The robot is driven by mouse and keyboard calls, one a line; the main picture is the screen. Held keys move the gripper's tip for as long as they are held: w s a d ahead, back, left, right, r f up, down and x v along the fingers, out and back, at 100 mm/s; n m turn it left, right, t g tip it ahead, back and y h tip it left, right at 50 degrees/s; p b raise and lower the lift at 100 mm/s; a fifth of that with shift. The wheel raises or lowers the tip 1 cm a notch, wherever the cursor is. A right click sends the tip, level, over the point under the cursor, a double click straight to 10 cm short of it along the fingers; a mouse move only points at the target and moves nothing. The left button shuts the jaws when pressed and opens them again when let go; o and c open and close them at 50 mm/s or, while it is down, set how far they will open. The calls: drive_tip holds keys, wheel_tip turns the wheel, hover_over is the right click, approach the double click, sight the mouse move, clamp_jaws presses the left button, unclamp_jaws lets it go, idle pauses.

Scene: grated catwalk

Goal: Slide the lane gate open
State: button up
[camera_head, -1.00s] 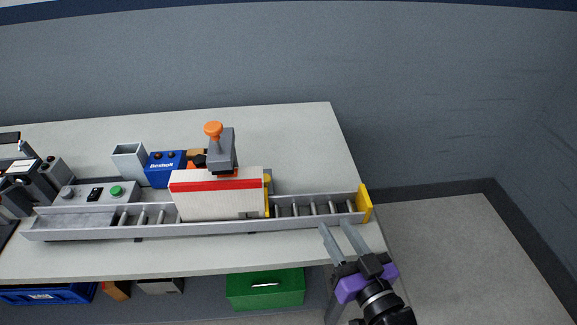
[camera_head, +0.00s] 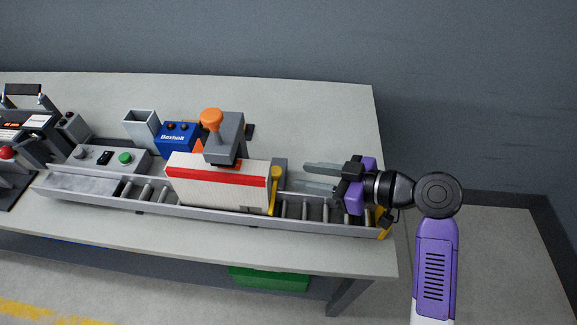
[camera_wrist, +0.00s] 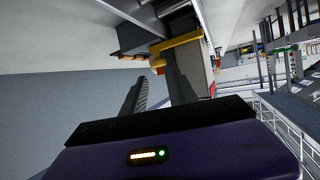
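The lane gate appears as a yellow upright bar with a round knob (camera_head: 276,176), beside a grey plate on the conveyor lane. It stands at the right end of a white box with a red stripe (camera_head: 215,188). My gripper (camera_head: 304,177) is open and empty over the lane's right part, fingers pointing left at the yellow bar. A small gap shows between the fingertips and the bar. In the wrist view, the yellow bar (camera_wrist: 176,42) lies ahead of the two spread fingers (camera_wrist: 158,86); its knob shows near the fingertips.
The grey roller conveyor (camera_head: 210,212) runs along the table (camera_head: 300,110). A grey clamp with an orange knob (camera_head: 211,119) stands behind the box. A blue unit (camera_head: 178,138) and a control box with a green button (camera_head: 125,157) stand further left. A yellow stop (camera_head: 384,222) closes the lane's right end.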

sight(278, 171)
drive_tip(key=p+x, duration=0.1)
drive_tip(key=x, duration=0.6)
drive_tip(key=shift+w+a+f, duration=0.15)
drive_tip(key=shift+a, duration=0.05)
drive_tip(key=shift+c, duration=0.2)
clamp_jaws()
drive_tip(key=shift+w, duration=0.1)
